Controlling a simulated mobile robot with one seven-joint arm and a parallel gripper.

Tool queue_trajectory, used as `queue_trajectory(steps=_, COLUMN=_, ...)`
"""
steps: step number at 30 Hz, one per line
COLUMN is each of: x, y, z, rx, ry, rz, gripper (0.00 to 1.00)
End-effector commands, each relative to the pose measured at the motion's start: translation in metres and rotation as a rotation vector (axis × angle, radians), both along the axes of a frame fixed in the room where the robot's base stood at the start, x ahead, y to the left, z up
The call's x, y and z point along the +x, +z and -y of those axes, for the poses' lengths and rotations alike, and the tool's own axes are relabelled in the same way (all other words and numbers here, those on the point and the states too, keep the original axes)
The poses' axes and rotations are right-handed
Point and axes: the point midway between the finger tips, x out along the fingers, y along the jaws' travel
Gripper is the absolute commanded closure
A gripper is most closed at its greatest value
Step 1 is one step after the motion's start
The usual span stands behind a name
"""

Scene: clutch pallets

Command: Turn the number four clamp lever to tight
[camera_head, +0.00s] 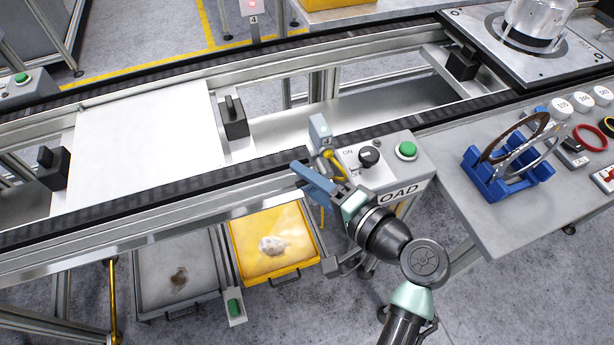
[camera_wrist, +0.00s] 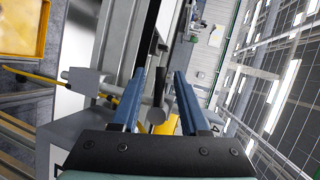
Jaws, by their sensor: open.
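A small grey post marked 4 (camera_head: 320,131) stands at the conveyor's front rail, left of the control box. A yellow lever (camera_head: 335,163) hangs just below this post, partly hidden by my gripper. My gripper (camera_head: 302,172) is open, its blue fingers at the front rail, just left of and below the yellow lever. In the wrist view the two blue fingers (camera_wrist: 160,85) stand apart. I cannot tell whether the fingers touch the lever.
The control box (camera_head: 420,165) with a black knob and green button is close to the right of my gripper. A yellow tray (camera_head: 310,262) and a grey tray (camera_head: 150,310) sit below the conveyor. A blue rack (camera_head: 483,185) stands on the right table.

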Motion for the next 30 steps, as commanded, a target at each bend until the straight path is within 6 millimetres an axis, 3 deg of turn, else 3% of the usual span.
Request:
queue_trajectory(steps=8, x=0.0009, y=-0.0004, z=-0.0008, rx=0.000, ry=0.000, rz=0.000, gripper=0.57)
queue_trajectory(steps=15, x=0.0007, y=-0.0003, z=-0.0006, rx=0.000, ry=0.000, rz=0.000, gripper=1.00)
queue_trajectory(steps=30, x=0.0006, y=-0.0011, z=-0.0004, rx=-0.030, ry=0.000, rz=0.009, gripper=1.00)
